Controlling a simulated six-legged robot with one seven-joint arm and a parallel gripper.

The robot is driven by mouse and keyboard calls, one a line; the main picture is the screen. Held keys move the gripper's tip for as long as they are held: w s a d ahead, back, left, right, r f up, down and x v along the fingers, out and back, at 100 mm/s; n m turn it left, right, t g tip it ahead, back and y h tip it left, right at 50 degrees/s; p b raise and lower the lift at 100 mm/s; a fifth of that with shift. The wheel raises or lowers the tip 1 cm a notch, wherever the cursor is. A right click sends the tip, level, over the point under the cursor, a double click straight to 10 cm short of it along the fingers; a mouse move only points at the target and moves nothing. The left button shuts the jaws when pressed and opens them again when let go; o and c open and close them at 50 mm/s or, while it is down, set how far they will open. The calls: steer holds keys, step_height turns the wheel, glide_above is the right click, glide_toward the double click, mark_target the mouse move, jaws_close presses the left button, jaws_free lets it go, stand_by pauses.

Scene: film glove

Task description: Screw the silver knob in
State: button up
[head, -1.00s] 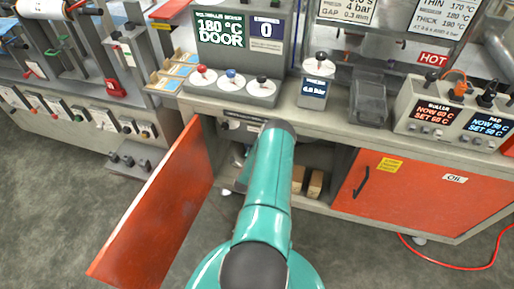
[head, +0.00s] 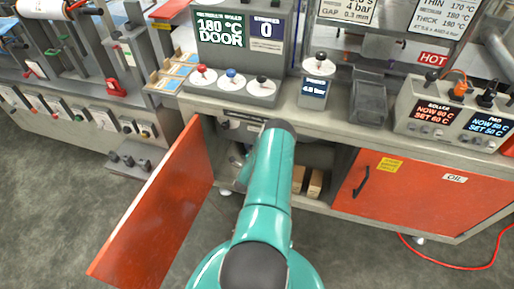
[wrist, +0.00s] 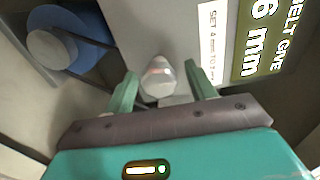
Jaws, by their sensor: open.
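The silver knob (wrist: 158,80) shows in the wrist view as a pale, rounded metal piece with a faint reddish glint. My gripper (wrist: 161,71) is open, with one green finger on each side of the knob. A gap shows between each fingertip and the knob, so it is not clasped. Beside it a white label reads "SET 4 mm TO 7 mm", and a display (wrist: 264,40) reads "BELT GIVE" and "6 mm". In the head view my arm reaches into the open cabinet and hides the knob and my gripper.
An open orange door (head: 155,210) stands left of my arm, and a closed orange door (head: 425,195) is on the right. In the wrist view a blue wheel (wrist: 88,27) with a grey hub lies at upper left. The counter (head: 300,112) overhangs the opening.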

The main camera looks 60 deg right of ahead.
steer(key=s+a, duration=0.2)
steer(key=a, duration=1.1)
steer(key=shift+a, duration=0.35)
steer(key=shift+s, duration=0.15)
